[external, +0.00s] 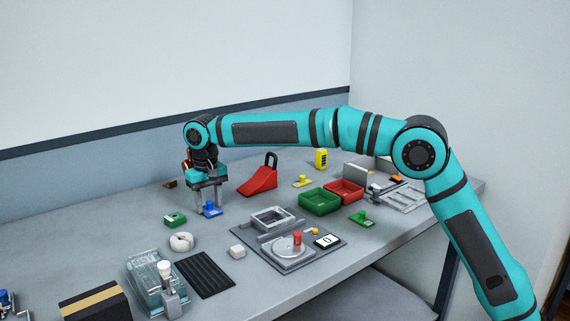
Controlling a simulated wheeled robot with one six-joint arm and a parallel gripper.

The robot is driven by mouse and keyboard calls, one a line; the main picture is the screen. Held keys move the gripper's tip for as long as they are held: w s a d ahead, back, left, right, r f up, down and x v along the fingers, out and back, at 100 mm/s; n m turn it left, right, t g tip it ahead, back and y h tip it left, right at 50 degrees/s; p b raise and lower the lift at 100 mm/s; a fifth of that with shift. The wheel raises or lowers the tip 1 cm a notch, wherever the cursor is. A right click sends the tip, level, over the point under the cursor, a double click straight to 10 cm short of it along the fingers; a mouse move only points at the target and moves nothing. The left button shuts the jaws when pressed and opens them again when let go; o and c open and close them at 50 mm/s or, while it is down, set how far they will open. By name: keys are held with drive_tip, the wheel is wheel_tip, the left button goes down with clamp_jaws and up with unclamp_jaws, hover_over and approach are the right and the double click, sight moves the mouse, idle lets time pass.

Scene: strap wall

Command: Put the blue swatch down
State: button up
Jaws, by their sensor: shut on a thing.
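The blue swatch (211,210) is a small blue piece with a raised knob, at the left back of the grey table. My gripper (209,203) points down over it, with its fingers around the knob. The gripper is shut on the swatch. The swatch is at or just above the table top; I cannot tell whether it touches. The fingers partly hide the knob.
A green swatch (175,219) and a white ring (181,242) lie close by at the left front. A red wedge (259,181) stands to the right. Green (318,203) and red (345,191) trays and a grey fixture (318,263) stand farther right.

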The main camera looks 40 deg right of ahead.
drive_tip(key=shift+f, duration=0.15)
drive_tip(key=o, duration=1)
wheel_tip(320, 180, up, 12)
drive_tip(key=shift+r, duration=0.15)
drive_tip(key=shift+d, duration=0.1)
